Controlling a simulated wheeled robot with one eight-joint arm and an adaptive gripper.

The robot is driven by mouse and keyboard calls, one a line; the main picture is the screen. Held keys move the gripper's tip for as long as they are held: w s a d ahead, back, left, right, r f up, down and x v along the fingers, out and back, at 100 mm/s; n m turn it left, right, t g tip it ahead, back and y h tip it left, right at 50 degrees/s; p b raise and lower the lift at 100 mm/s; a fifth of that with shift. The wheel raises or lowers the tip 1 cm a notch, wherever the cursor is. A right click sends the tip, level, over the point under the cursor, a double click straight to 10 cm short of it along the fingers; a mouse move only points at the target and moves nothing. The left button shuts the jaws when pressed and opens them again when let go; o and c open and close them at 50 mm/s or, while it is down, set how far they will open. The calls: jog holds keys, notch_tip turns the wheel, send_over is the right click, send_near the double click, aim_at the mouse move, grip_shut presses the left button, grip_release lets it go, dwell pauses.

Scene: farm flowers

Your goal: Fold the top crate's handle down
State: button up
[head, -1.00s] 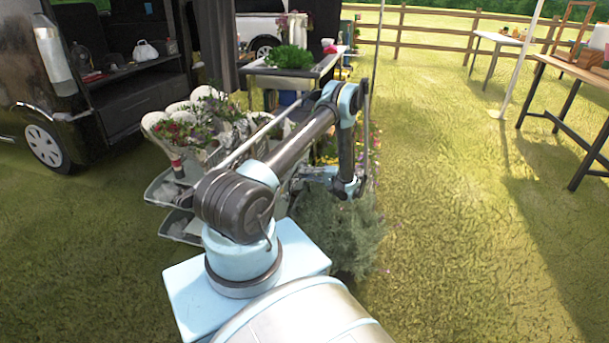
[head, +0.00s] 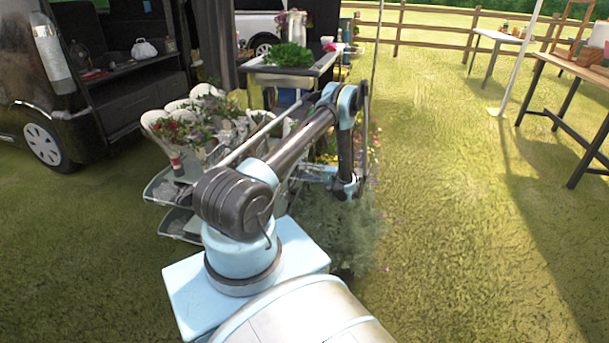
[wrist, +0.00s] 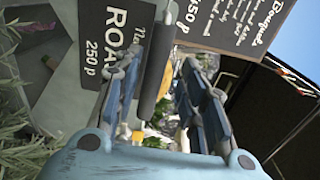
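The top crate (head: 160,187) is a grey tray holding white-wrapped flower bunches, above a lower crate (head: 178,224) in the head view. My gripper (head: 312,173) is at the stand's right side, partly hidden by my arm. In the wrist view, the two dark blue fingers of my gripper (wrist: 165,72) are apart. A dark grey rounded bar (wrist: 157,60) shows between them; it looks like a handle, but I cannot tell whether it belongs to the top crate or whether a finger touches it. The top crate's handle is not clear in the head view.
Dark price boards (wrist: 105,45) are close to the fingers in the wrist view. A grey-green bush (head: 340,232) stands below my gripper. A table with greens (head: 290,57) is behind the stand. A van (head: 55,125) is at left. Open grass (head: 450,200) lies to the right.

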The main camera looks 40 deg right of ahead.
jog(key=shift+s+d, duration=0.1)
jog(key=v, duration=0.7)
jog(key=shift+d, duration=0.1)
dwell(0.4)
